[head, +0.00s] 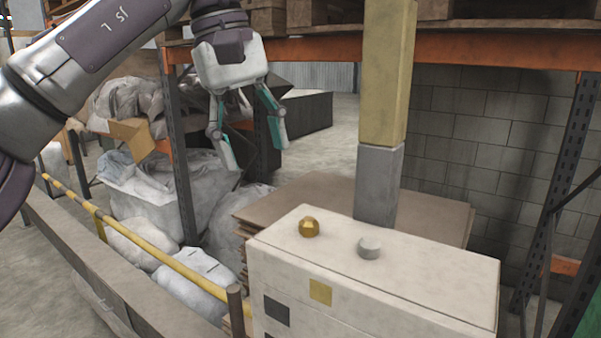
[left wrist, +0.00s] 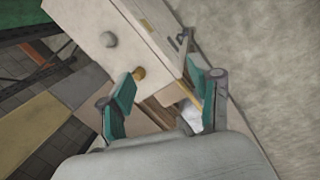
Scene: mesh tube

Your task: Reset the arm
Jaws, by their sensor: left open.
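My left arm comes in from the upper left in the head view. Its left gripper (head: 254,153) hangs fingers-down in the air, open and empty, to the upper left of the white box (head: 420,263). The box's top carries a gold knob (head: 309,228) and a grey knob (head: 369,247). In the left wrist view the open left gripper (left wrist: 170,78) frames part of the box (left wrist: 168,42). The gold knob (left wrist: 139,73) shows there close beside one fingertip in the picture, and the grey knob (left wrist: 110,40) lies farther off. My right gripper is in neither view.
A yellow and grey post (head: 378,180) rises behind the box, with stacked cardboard (head: 437,213) around it. Orange-beamed racking (head: 480,57) spans the back. White sacks (head: 195,275) lie beyond a yellow rail (head: 150,246) at left.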

